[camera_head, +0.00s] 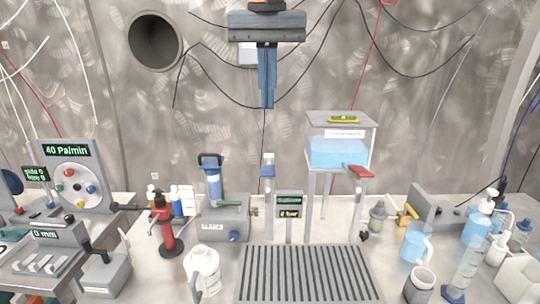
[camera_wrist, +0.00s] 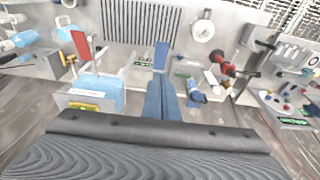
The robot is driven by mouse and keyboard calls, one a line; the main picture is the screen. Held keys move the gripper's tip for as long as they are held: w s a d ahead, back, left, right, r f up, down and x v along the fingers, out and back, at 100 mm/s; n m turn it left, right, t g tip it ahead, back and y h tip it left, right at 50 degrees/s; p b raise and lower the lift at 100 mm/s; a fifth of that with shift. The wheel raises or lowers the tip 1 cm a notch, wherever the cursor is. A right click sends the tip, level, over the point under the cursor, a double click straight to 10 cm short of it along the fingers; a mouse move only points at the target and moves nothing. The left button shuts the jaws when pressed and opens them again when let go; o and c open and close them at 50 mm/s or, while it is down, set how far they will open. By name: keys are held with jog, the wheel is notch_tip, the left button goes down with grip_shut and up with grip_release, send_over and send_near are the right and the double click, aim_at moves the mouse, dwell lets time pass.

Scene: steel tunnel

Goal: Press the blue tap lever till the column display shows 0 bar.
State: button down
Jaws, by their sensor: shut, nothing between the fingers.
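The blue tap lever (camera_head: 268,170) sits on top of a slim upright post behind the slatted grate, and it also shows in the wrist view (camera_wrist: 161,55). A small column display (camera_head: 289,204) stands just right of the post; its lit text is too small to read surely. My gripper (camera_head: 267,106) is shut and empty, its blue fingers pointing down. In the head view it hangs well above the blue lever, roughly in line with it, with a clear gap. In the wrist view the fingertips (camera_wrist: 160,77) appear just below the lever.
A red lever (camera_head: 360,171) sits right of the blue one, beside a raised tank of blue liquid (camera_head: 338,151). The slatted grate (camera_head: 306,276) in front is bare.

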jog(key=shift+f, duration=0.1)
jog(key=p, duration=0.3)
send_over(269, 171)
notch_tip(269, 171, down, 9)
jog(key=shift+s+f+p, duration=0.2)
jog(key=shift+f+p, duration=0.15)
jog(key=shift+f, duration=0.85)
jog(key=shift+s+f+p, duration=0.15)
jog(key=shift+f+p, duration=0.15)
jog(key=shift+f, duration=0.85)
